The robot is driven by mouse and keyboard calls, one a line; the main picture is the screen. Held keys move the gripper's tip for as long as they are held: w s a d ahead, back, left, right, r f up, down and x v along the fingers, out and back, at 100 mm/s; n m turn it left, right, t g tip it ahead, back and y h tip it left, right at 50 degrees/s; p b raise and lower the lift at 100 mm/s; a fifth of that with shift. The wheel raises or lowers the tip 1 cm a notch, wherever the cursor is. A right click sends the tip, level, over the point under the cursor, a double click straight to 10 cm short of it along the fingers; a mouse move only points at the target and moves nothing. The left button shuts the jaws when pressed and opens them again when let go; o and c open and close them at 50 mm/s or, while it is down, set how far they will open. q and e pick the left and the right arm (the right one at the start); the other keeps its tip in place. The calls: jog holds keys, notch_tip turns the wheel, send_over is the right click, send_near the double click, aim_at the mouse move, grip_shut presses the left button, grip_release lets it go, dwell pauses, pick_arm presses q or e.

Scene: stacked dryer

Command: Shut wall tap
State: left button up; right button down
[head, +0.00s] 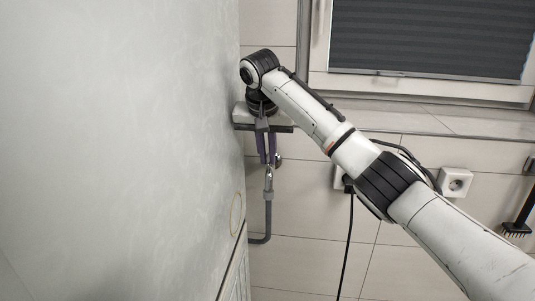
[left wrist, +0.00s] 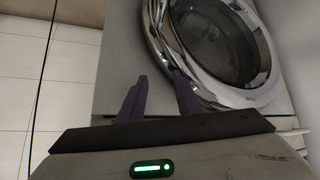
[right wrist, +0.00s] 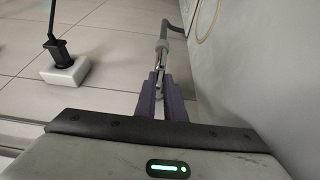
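The wall tap (head: 269,180) is a small chromed fitting on the tiled wall, with a grey hose running down from it. In the right wrist view the tap (right wrist: 162,48) shows just beyond my fingertips. My right gripper (head: 266,150) reaches down to it from above, and its purple fingers (right wrist: 160,77) are close together with a slim metal part between them. They look shut on the tap's handle, which they mostly hide. My left gripper (left wrist: 158,78) is open and empty, in front of a round chrome-rimmed machine door (left wrist: 222,50).
A large pale grey panel (head: 120,130) fills the left of the head view, close beside my right gripper. White sockets (head: 456,182), one with a black plug and cable (right wrist: 60,52), are on the wall. A window with a dark blind (head: 425,38) is above.

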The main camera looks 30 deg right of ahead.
jog(key=shift+s+d, duration=0.1)
jog(key=shift+d, duration=0.05)
jog(key=shift+w+d+r+n+y, duration=0.1)
jog(key=shift+d+n+y, duration=0.95)
jog(key=shift+n, duration=1.55)
jog(key=shift+w+d+f+n+y, duration=0.1)
jog(key=shift+d+n+y, duration=0.9)
jog(key=shift+n, duration=1.6)
jog(key=shift+d+r+n+y, duration=0.1)
jog(key=shift+d+n+y, duration=0.95)
jog(key=shift+n, duration=1.55)
jog(key=shift+w+d+n+h, duration=0.1)
jog(key=shift+d+n+h, duration=0.2)
jog(key=shift+d, duration=0.15)
jog(key=c, duration=1.8)
grip_release()
jog(key=shift+c, duration=0.2)
